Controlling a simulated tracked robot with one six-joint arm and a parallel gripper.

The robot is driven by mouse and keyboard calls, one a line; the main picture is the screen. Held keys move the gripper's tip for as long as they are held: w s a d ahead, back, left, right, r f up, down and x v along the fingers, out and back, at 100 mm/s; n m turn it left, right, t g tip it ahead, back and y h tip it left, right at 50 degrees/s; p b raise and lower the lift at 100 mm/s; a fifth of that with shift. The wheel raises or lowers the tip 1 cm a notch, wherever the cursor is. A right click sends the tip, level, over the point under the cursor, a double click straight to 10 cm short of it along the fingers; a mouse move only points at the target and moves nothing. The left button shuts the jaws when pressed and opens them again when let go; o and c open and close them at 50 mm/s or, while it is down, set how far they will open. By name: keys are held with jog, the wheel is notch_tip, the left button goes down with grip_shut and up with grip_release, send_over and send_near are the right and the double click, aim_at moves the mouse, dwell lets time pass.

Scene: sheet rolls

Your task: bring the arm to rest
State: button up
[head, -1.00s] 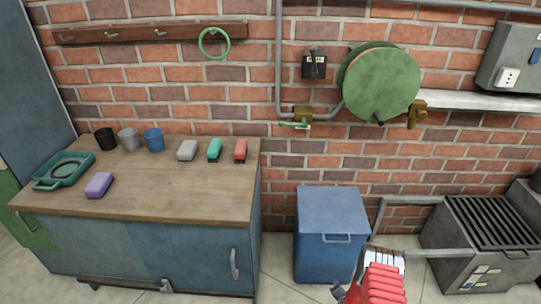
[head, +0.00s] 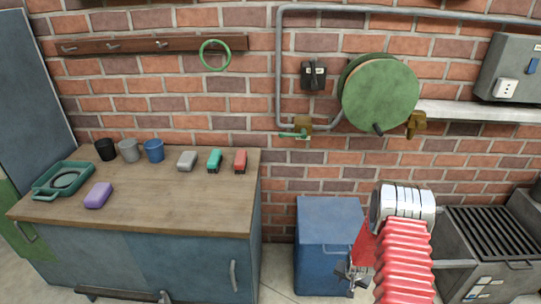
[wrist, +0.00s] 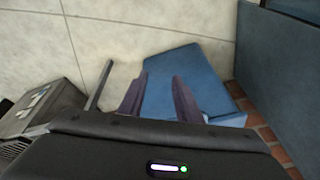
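My arm, with a red ribbed sleeve and a silver joint, is at the lower right in the head view. My gripper (head: 350,277) hangs down in front of the blue lidded bin (head: 329,217). In the wrist view the two dark fingers of my gripper (wrist: 160,82) stand apart with nothing between them, so it is open and empty. The blue bin's lid (wrist: 180,70) shows beyond and below the fingers there.
A workbench (head: 165,205) at the left holds several cups, blocks and a green tray (head: 48,192). A grill-topped grey unit (head: 490,230) stands right of my arm. A green hose reel (head: 385,95) and a grey shelf (head: 480,111) are on the brick wall.

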jog(key=s+a+r+n, duration=0.2)
jog(key=s+r, duration=0.7)
jog(key=r, duration=0.9)
jog(key=s+a+r+n+t, duration=0.1)
jog(key=s+a+r, duration=0.6)
jog(key=r, duration=1.1)
jog(key=s+a+r+n+t, duration=0.1)
jog(key=s+a+r+n, duration=0.2)
jog(key=s+r, duration=1)
notch_tip(320, 180, up, 5)
jog(key=shift+s+a+r+y, duration=0.1)
jog(key=shift+s+a+y, duration=0.25)
jog(key=shift+a, duration=0.85)
